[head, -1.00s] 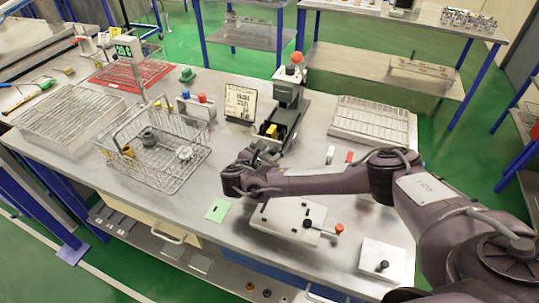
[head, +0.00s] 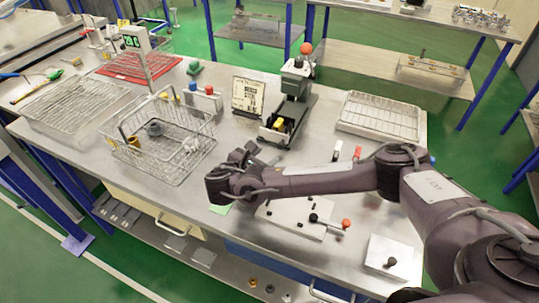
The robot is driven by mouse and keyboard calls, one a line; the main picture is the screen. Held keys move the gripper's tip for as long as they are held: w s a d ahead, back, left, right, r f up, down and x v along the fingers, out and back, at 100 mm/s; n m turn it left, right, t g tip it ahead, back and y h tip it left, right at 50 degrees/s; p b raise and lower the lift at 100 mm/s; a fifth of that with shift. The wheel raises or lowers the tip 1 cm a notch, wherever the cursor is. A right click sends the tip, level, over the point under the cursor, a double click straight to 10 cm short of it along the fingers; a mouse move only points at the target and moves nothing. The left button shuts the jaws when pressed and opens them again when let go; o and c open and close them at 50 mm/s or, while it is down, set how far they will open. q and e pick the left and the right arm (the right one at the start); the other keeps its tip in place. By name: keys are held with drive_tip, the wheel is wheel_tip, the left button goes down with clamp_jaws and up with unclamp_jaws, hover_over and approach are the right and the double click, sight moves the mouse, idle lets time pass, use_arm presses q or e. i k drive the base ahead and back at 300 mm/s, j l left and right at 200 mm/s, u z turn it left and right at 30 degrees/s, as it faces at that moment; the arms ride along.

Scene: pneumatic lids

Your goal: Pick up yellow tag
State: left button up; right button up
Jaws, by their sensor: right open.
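A small yellow piece (head: 280,124), which may be the yellow tag, sits in the dark open tray of the green-grey device (head: 296,88) at the middle of the bench. Its exact shape is too small to tell. My right gripper (head: 257,153) is open, in front of and a little left of that tray, apart from the yellow piece. It appears empty. My left gripper is not in view.
A wire basket (head: 172,158) holding small parts stands left of my right gripper. A white plate with knobs (head: 290,215) lies below my forearm. A rack tray (head: 380,117) sits at the back right. A sign (head: 248,97) stands behind the gripper.

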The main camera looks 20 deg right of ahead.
sight(278, 124)
drive_tip(key=k+j, duration=0.15)
drive_tip(key=j, duration=0.15)
drive_tip(key=k+j, duration=0.15)
drive_tip(key=j, duration=0.15)
drive_tip(key=k+j, duration=0.15)
drive_tip(key=j, duration=0.15)
drive_tip(key=k+j, duration=0.15)
drive_tip(key=j, duration=0.2)
